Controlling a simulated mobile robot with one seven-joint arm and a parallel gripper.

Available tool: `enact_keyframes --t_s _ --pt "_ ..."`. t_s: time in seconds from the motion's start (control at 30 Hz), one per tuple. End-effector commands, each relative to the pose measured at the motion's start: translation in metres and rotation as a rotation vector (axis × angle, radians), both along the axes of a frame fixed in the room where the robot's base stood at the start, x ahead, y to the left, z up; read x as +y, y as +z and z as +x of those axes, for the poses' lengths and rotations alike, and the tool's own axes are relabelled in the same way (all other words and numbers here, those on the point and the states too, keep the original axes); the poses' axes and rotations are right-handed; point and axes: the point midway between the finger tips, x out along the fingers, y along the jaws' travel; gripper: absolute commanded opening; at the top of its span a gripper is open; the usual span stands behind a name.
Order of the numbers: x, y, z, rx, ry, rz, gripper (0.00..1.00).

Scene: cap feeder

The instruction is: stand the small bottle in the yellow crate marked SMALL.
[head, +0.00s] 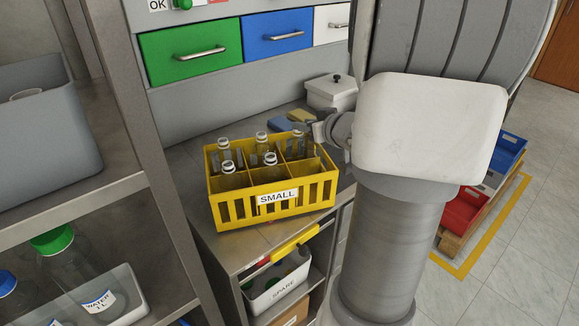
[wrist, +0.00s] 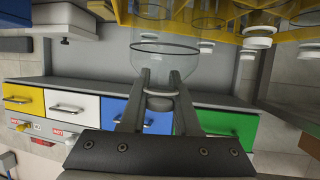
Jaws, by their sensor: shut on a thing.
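The yellow crate (head: 232,220) marked SMALL stands on the grey counter, with several small clear bottles upright in its compartments. It also shows along the top of the wrist view (wrist: 108,10), which is upside down. My gripper (head: 314,128) is at the crate's back right corner. In the wrist view its two fingers (wrist: 162,92) are shut on the neck of a small clear bottle (wrist: 163,52). In the head view that bottle (head: 297,143) looks upright at the back right compartment. Its base is hidden, so I cannot tell whether it rests on the crate floor.
Behind the crate are a white lidded box (head: 331,92) and blue and yellow pads (head: 281,124). Green (head: 190,52) and blue drawers line the back. A grey shelf post (head: 150,150) stands close on the left. A SPARE bin (head: 275,290) is below.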

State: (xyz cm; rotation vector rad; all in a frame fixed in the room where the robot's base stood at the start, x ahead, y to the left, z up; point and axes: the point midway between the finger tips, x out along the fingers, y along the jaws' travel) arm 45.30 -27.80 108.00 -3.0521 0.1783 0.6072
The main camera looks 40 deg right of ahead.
Motion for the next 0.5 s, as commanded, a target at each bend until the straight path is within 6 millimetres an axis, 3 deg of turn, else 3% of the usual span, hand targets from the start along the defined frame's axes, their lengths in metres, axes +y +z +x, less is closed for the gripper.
enact_keyframes --t_s 0.4,0.5 --pt "0.001 -0.060 0.000 0.002 0.001 0.002 0.00" --pt "0.000 -0.065 0.000 0.000 0.000 0.000 0.00"
